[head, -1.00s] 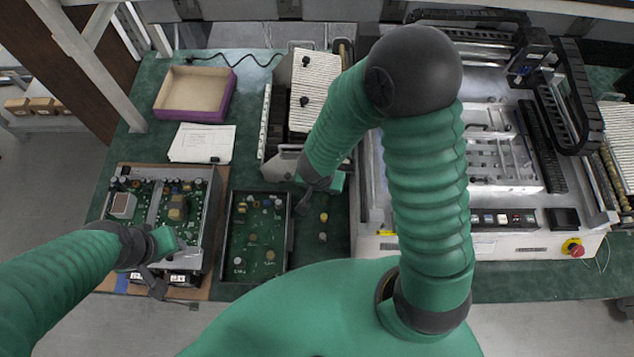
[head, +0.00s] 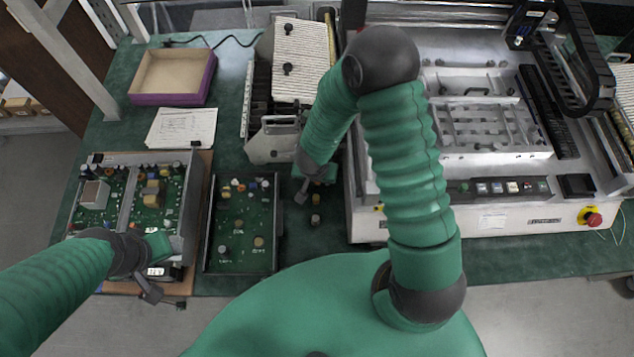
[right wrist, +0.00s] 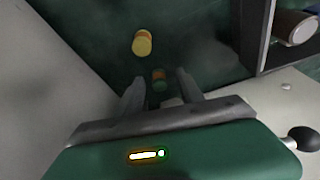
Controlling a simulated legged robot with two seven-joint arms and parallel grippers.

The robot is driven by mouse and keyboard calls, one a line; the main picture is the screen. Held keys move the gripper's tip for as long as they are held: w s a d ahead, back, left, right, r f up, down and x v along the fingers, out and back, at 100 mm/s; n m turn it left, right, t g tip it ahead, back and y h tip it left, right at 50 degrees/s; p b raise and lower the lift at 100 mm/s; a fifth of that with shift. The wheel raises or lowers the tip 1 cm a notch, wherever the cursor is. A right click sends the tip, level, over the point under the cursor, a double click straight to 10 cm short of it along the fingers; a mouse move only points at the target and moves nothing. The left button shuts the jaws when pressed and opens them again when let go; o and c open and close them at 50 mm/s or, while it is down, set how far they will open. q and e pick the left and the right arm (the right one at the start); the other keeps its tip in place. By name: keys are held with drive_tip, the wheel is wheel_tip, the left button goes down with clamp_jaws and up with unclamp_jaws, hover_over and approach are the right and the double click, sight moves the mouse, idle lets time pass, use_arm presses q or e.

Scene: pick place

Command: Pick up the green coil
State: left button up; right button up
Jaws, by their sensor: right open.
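A small green coil (right wrist: 158,80), dark and blurred, lies on the green table between and just beyond the fingertips of my right gripper (right wrist: 160,93) in the right wrist view. The gripper is open and empty. In the head view my right gripper (head: 303,192) is low over the table, right of the bare circuit board; the green coil cannot be made out there. A yellow coil (right wrist: 142,43) stands farther ahead in the wrist view. My left gripper (head: 155,285) hangs over the front of the metal-framed board; its fingers are too unclear to judge.
Two small coils (head: 316,210) stand near the right gripper. A circuit board in a tray (head: 207,240) is to the left, a metal-framed board (head: 190,205) farther left. The white machine (head: 365,232) stands close on the right. An open box (head: 170,99) and paper sheet (head: 182,128) are behind.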

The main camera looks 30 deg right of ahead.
drive_tip(key=shift+w, duration=0.15)
drive_tip(key=shift+c, duration=0.3)
drive_tip(key=shift+r, duration=0.15)
drive_tip(key=c, duration=0.5)
clamp_jaws()
drive_tip(key=shift+r, duration=0.1)
